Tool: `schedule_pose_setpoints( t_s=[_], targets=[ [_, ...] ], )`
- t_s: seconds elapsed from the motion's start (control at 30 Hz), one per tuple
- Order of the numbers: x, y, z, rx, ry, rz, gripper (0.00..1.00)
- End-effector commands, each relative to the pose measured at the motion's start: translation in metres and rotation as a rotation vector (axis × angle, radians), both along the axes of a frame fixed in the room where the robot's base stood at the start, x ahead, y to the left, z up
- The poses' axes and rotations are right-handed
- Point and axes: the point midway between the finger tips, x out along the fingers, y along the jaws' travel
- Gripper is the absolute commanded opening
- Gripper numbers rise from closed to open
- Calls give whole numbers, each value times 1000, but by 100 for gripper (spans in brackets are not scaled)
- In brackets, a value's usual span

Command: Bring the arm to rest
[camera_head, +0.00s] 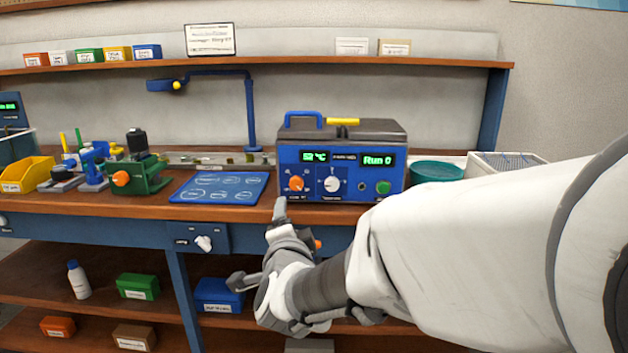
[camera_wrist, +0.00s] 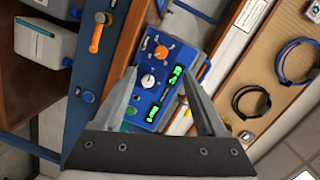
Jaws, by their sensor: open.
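My gripper (camera_head: 260,244) is open and empty. It is in front of the bench edge, below and left of the blue regulator unit (camera_head: 348,187), and one finger points up. My white arm reaches in from the right and hides part of the bench front. The regulator stands on the bench with lit green displays, an orange knob (camera_head: 296,184), a white knob (camera_head: 332,184) and a green button (camera_head: 383,187). In the wrist view, the gripper's two fingers (camera_wrist: 158,66) are spread, and the regulator panel (camera_wrist: 152,95) shows tilted between them, apart from them.
A blue mat (camera_head: 220,188) lies left of the regulator, with a green device (camera_head: 147,178) and yellow bin (camera_head: 27,174) beyond. A teal bowl (camera_head: 436,171) stands right. The lower shelf holds a white bottle (camera_head: 78,281) and boxes. A blue lamp (camera_head: 249,112) rises behind.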

Motion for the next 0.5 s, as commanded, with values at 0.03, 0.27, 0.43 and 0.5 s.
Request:
schedule_pose_setpoints(
  t_s=[0.03, 0.27, 0.43, 0.5],
  targets=[
    [-4, -7, 7, -47, 21, 32, 74],
    [-37, -36, 8, -329, 162, 215, 74],
    [-76, -68, -1, -555, 281, 335, 74],
    [-96, -84, -7, -646, 336, 382, 74]
  ],
)
